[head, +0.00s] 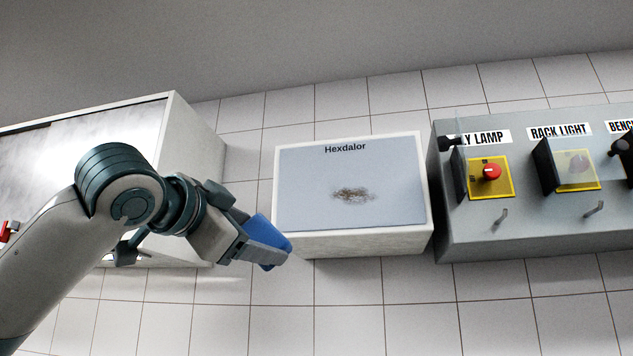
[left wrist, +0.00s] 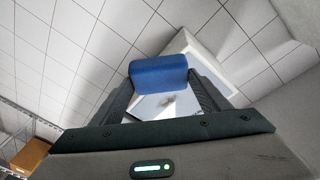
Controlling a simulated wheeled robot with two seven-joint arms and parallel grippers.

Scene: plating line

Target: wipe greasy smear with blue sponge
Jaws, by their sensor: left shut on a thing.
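The greasy smear (head: 352,194) is a brown smudge near the middle of a grey-blue panel (head: 310,210) labelled "Hexdalor". My left gripper (head: 272,248) is shut on the blue sponge (head: 266,232), just left of the panel's lower left corner. In the left wrist view the sponge (left wrist: 158,76) sits between the fingers. The panel (left wrist: 150,107) shows behind it there, with the smear (left wrist: 169,100) partly visible just below the sponge. The sponge appears apart from the smear. My right gripper is in neither view.
A grey switch box (head: 530,230) with covered switches, labelled "RACK LIGHT" among others, is right of the panel. A white cabinet (head: 190,150) is at the left, behind my left arm. The tiled wall below the panel is clear.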

